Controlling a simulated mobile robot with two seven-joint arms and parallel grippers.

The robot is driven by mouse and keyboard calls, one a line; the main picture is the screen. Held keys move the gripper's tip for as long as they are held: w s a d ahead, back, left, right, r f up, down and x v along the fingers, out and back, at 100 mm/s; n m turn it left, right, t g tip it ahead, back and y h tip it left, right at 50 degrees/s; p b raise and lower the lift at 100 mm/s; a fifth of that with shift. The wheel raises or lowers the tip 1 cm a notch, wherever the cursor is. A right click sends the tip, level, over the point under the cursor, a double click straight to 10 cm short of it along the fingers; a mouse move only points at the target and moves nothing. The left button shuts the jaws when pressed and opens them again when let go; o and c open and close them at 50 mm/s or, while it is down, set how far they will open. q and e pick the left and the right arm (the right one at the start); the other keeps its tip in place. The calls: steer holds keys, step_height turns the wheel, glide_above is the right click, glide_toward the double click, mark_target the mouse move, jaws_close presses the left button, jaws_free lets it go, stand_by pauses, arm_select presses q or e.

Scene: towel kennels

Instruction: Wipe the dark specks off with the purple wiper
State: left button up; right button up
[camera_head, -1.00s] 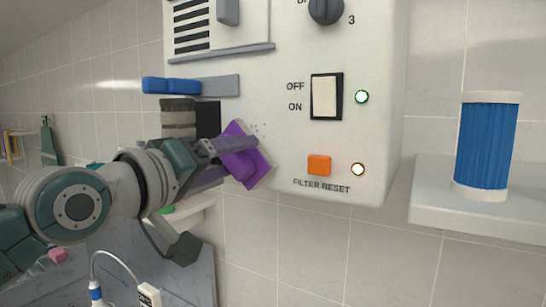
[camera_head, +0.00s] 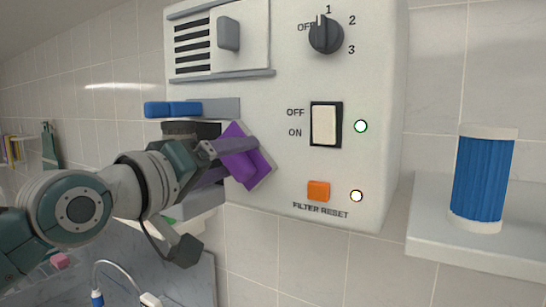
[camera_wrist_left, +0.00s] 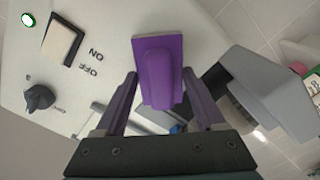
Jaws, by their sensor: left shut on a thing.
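The purple wiper (camera_head: 259,167) is against or very close to the white machine's front panel (camera_head: 270,100), left of the ON/OFF switch. My left gripper (camera_head: 238,160) is shut on its handle. In the left wrist view the wiper (camera_wrist_left: 158,68) sits between the two purple fingers of the gripper (camera_wrist_left: 160,92). No dark specks show on the panel now; the patch where they were is behind the wiper in the head view. My right gripper is not in view.
The panel carries a rocker switch (camera_head: 324,125), an orange button (camera_head: 318,191), a dial (camera_head: 326,35) and a vent cover (camera_head: 228,34). A blue-handled lever (camera_head: 172,109) sticks out above my gripper. A blue filter cylinder (camera_head: 484,180) stands on the right shelf (camera_head: 480,245).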

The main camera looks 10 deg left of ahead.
arm_select(q)
step_height(320, 180, down, 5)
steer(key=b, duration=0.3)
steer(key=shift+r, duration=0.1)
steer(key=p+v, duration=0.3)
steer(key=v, duration=0.3)
steer(key=shift+r+p, duration=0.1)
steer(key=shift+p, duration=0.2)
stand_by(0.4)
